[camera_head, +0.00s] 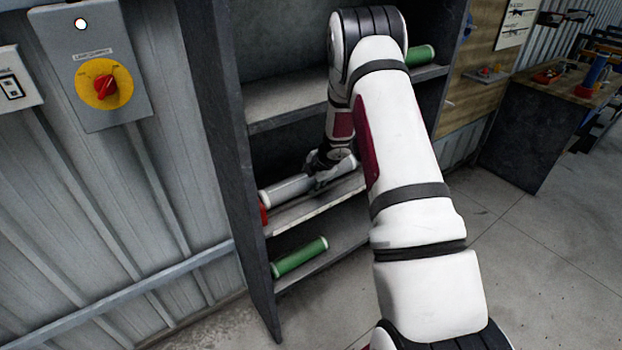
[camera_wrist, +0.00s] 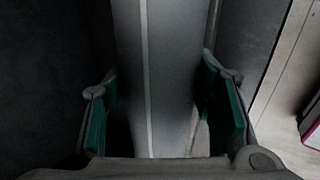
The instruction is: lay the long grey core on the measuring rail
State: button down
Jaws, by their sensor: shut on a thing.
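The long grey core (camera_head: 288,190) lies lengthwise at the middle shelf of a dark shelf unit in the head view. My gripper (camera_head: 322,172) is closed around it, toward its right part. In the wrist view the grey core (camera_wrist: 158,60) runs between the two fingers of my gripper (camera_wrist: 162,112), with a pale line along it. Whether the core touches the shelf or is just clear of it, I cannot tell. I cannot make out the measuring rail for certain in these views.
The dark shelf unit (camera_head: 228,130) has side walls close to the core. A green core (camera_head: 300,257) lies on the lower shelf, another green core (camera_head: 420,55) higher up. A red object (camera_head: 263,214) sits by the core's left end. A workbench (camera_head: 535,130) stands at right; open floor lies between.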

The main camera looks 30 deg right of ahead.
jog(key=shift+s+a+f, duration=0.15)
jog(key=shift+a+f, duration=0.4)
jog(key=c, duration=0.6)
grip_release()
jog(key=shift+a, duration=0.1)
jog(key=shift+d+r, duration=0.15)
jog(key=shift+d, duration=0.1)
jog(key=shift+r, duration=0.25)
jog(key=v, duration=1.1)
jog(key=shift+r, duration=0.2)
jog(key=shift+a, duration=0.1)
jog(key=shift+s, duration=0.1)
